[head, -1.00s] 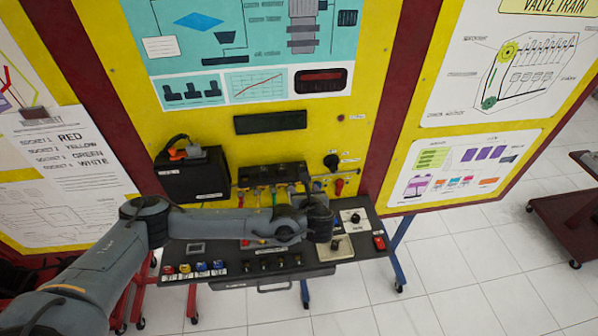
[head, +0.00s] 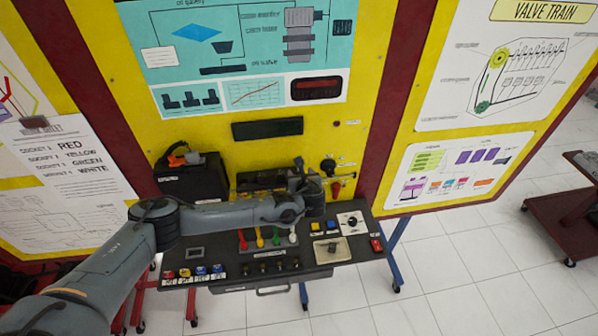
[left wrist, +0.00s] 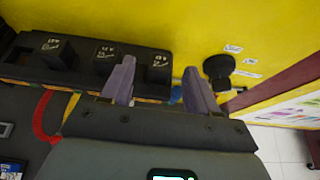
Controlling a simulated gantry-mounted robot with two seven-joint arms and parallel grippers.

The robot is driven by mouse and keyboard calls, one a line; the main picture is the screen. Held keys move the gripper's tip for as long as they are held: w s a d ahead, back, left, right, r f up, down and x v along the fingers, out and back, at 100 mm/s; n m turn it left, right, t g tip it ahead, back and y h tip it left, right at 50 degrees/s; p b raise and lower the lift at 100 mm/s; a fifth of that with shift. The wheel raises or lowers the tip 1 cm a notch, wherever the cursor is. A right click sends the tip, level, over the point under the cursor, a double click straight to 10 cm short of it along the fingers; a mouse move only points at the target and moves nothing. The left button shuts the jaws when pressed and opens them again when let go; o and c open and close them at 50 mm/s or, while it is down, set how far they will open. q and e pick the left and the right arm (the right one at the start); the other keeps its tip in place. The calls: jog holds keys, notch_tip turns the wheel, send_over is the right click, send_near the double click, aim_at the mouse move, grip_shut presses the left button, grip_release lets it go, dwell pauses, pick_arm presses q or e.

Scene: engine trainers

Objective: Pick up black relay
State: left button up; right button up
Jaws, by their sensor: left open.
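Several black relays sit in a row on a black rack in the left wrist view: one at the left (left wrist: 55,53), one in the middle (left wrist: 104,58) and one at the right (left wrist: 158,67). They have small white lettering on top. My left gripper (left wrist: 159,64) is open and empty, its two grey fingers on either side of the right relay in the picture. I cannot tell how far above it they are. In the head view my left gripper (head: 305,178) is at the right end of the rack (head: 258,181), and my arm hides part of it.
A console (head: 345,268) with coloured plugs (head: 260,238), knobs and switches lies below the rack. A black box (head: 190,178) stands left of the rack. A round black knob (left wrist: 219,66) sticks out of the yellow panel (head: 230,155) right of my fingers.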

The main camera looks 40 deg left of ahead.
pick_arm(q)
jog(key=shift+x, duration=1.15)
grip_shut()
